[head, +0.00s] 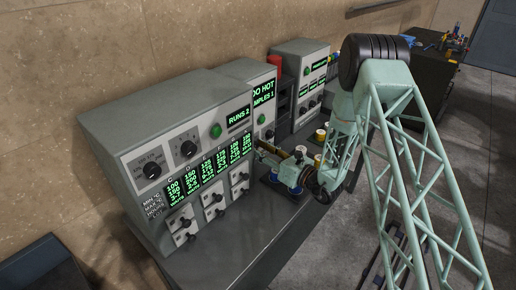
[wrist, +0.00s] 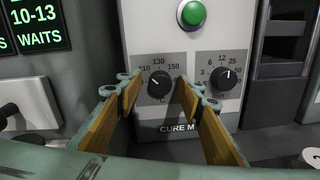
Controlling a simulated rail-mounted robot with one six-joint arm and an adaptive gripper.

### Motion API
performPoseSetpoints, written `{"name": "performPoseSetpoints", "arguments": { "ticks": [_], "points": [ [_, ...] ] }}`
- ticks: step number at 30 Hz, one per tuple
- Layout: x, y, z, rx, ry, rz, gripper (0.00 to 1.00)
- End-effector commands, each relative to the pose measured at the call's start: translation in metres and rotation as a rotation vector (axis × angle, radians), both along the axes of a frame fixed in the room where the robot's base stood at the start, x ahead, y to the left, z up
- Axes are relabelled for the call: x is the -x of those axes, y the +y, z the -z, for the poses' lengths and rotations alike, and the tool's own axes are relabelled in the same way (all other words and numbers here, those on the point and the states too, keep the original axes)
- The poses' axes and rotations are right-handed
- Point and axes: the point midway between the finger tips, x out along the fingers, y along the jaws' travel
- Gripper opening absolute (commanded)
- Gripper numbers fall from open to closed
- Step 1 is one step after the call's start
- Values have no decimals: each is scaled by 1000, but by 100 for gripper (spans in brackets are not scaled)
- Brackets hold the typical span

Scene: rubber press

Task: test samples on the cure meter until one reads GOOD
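The temperature knob's mark points up-left; the minutes mark points roughly up. My gripper (wrist: 160,92) is open, its two wood-coloured pads either side of the temperature knob with gaps visible.
A large left console (head: 170,130) shows "RUNS 2", green number columns and several switches. Another grey unit (head: 303,75) stands farther back, near a red cylinder (head: 275,64). A dark bench (head: 425,65) with tools is at the back right. The grey counter front (head: 225,250) is clear.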

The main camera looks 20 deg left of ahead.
Motion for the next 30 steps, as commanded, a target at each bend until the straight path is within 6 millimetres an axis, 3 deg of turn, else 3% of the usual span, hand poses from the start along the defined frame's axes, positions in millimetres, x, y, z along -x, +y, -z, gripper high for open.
{"name": "performPoseSetpoints", "arguments": {
  "ticks": [3,11,30],
  "points": [
    [0,0,0,0,0,0,35],
    [0,0,0,0,0,0,11],
    [0,0,2,32,-83,0,10]
  ]
}}
